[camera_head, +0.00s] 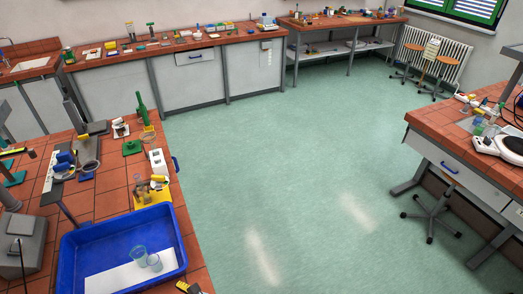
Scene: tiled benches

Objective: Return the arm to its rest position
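I cannot make out my arm or my gripper in the head camera view, so the arm's pose and the gripper's state are not shown. The near left tiled bench (110,200) carries a blue tray (75,243) at its front. Two clear beakers stand in the tray, one at its middle (139,255) and one just beside it (155,263), on a white sheet (115,277).
Lab devices crowd the left bench, among them a white device (158,162) near its edge. A long tiled bench (225,38) runs along the back wall. A right bench (432,122) holds a round-topped white device (500,146). A stool (432,212) stands below. The green floor (290,160) between is clear.

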